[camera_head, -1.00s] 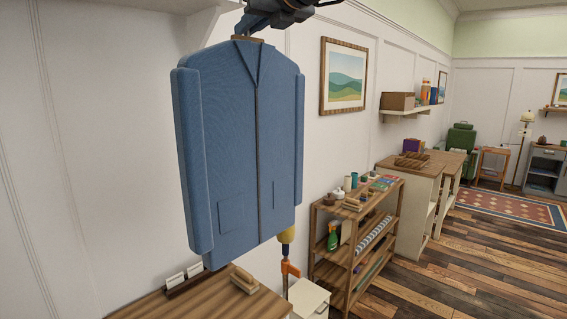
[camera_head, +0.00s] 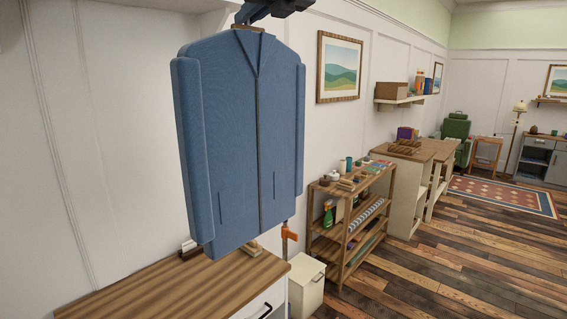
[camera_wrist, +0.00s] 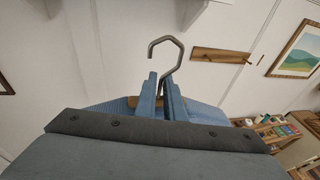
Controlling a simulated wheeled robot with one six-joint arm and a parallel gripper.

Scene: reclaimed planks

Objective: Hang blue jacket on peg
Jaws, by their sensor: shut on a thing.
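The blue jacket (camera_head: 235,140) hangs upright in the middle left of the head view, below my gripper (camera_head: 268,8), which is cut off by the top edge. In the wrist view my gripper (camera_wrist: 162,96) is shut on the jacket's hanger (camera_wrist: 150,102) at the collar. The hanger's metal hook (camera_wrist: 178,50) rises free above the fingers. A wooden rail (camera_wrist: 220,55) with dark pegs is on the wall, right of the hook and apart from it. The jacket (camera_wrist: 105,106) shows partly behind the fingers; the rail is not seen in the head view.
A wooden-topped cabinet (camera_head: 130,290) stands below the jacket. A white bin (camera_head: 307,283) and a wooden shelf rack (camera_head: 345,240) with small items stand to the right. A framed picture (camera_head: 339,67) hangs on the wall. The plank floor (camera_head: 440,260) at right is clear.

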